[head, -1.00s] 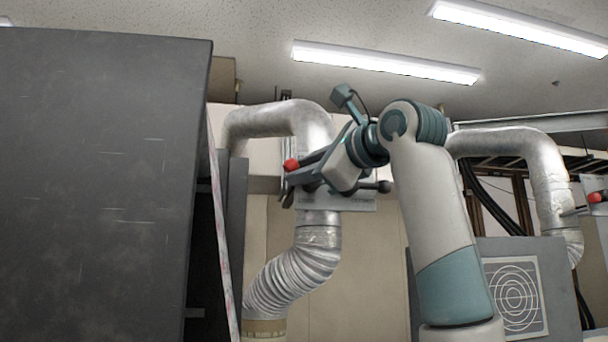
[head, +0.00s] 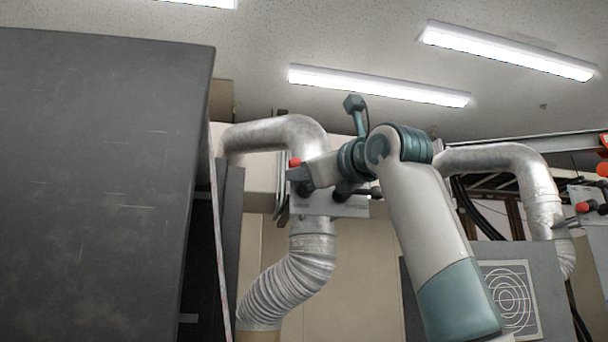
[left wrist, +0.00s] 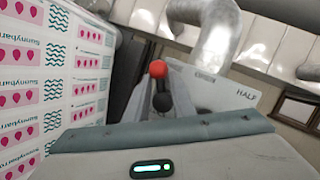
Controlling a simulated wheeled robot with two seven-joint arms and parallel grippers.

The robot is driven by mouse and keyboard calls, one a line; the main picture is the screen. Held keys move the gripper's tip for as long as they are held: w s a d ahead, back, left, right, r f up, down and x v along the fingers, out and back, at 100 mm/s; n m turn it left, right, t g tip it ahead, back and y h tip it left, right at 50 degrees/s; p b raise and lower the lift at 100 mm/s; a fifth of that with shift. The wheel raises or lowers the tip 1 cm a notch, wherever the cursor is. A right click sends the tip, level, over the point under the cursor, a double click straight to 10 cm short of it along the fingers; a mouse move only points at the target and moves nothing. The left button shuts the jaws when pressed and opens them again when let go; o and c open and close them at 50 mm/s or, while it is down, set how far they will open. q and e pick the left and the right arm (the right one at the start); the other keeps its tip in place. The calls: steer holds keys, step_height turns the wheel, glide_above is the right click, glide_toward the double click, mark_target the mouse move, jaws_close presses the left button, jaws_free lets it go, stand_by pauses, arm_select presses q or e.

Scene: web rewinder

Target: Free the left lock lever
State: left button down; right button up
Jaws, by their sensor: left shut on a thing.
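The left lock lever has a red ball knob (head: 295,162), which also shows in the left wrist view (left wrist: 158,69). It stands at a grey labelled plate (head: 330,206) in front of the silver duct. My left gripper (head: 300,178) is at this knob and shut on the lever; the exact contact is partly hidden. In the left wrist view a black knob (left wrist: 162,102) shows just below the red one, and the plate (left wrist: 235,96) carries the word HALF. My right gripper is not in view.
A large dark panel (head: 95,190) fills the left side. A printed web roll (left wrist: 60,90) is close on the left in the wrist view. The silver duct (head: 290,285) runs below the plate. Another plate with a red knob (head: 582,207) is at the far right.

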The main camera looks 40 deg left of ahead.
arm_select(q)
steer(key=shift+r, duration=0.2)
steer(key=c, duration=1.5)
jaws_free()
steer(key=shift+f, duration=0.1)
steer(key=shift+c, duration=0.2)
steer(key=b+v, duration=0.7)
steer(key=v, duration=1)
steer(key=shift+d, duration=0.2)
steer(key=shift+f, duration=0.1)
